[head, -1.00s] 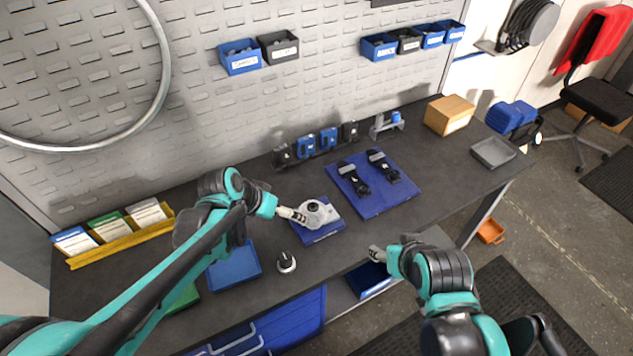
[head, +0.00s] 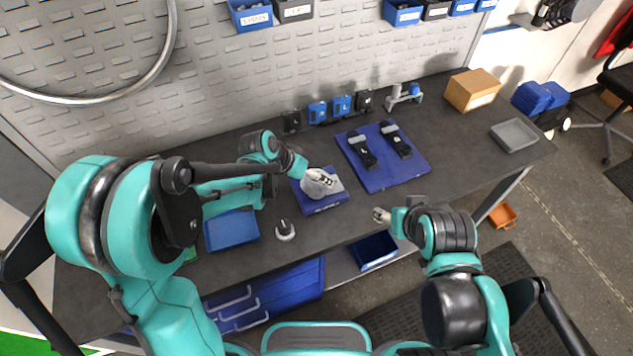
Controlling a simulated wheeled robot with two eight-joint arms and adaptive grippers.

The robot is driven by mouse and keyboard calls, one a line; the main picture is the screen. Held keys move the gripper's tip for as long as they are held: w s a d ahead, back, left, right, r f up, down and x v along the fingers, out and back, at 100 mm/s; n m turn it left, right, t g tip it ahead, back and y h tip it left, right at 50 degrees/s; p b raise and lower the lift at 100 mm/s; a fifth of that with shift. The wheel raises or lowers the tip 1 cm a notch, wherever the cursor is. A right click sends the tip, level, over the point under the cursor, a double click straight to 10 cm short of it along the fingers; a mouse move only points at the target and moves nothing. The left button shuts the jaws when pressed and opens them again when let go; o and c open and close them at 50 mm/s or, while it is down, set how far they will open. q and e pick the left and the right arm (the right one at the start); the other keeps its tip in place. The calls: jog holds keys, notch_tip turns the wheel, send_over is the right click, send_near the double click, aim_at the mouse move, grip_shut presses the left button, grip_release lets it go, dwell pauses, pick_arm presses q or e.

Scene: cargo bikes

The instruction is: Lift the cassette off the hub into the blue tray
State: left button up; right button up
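The grey cassette and hub (head: 316,190) stand on a small blue stand (head: 328,206) in the middle of the bench; I cannot separate cassette from hub at this size. My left gripper (head: 323,178) is over them from the upper left and hides part of them. Whether its fingers are apart or touch the cassette is too small to tell. The blue tray (head: 232,231) lies to the left on the bench and looks empty. My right gripper (head: 381,215) is near the bench's front edge, apart from the stand; its finger opening is unclear.
A small black-and-silver piece (head: 285,231) stands between tray and stand. A blue mat (head: 383,178) with two black pedal-like parts lies to the right. A cardboard box (head: 472,90) and grey tray (head: 514,135) are farther right. A blue bin (head: 373,251) sits below the front edge.

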pick_arm(q)
jog(key=c, duration=2)
jog(key=shift+c, duration=0.2)
jog(key=shift+r, duration=0.1)
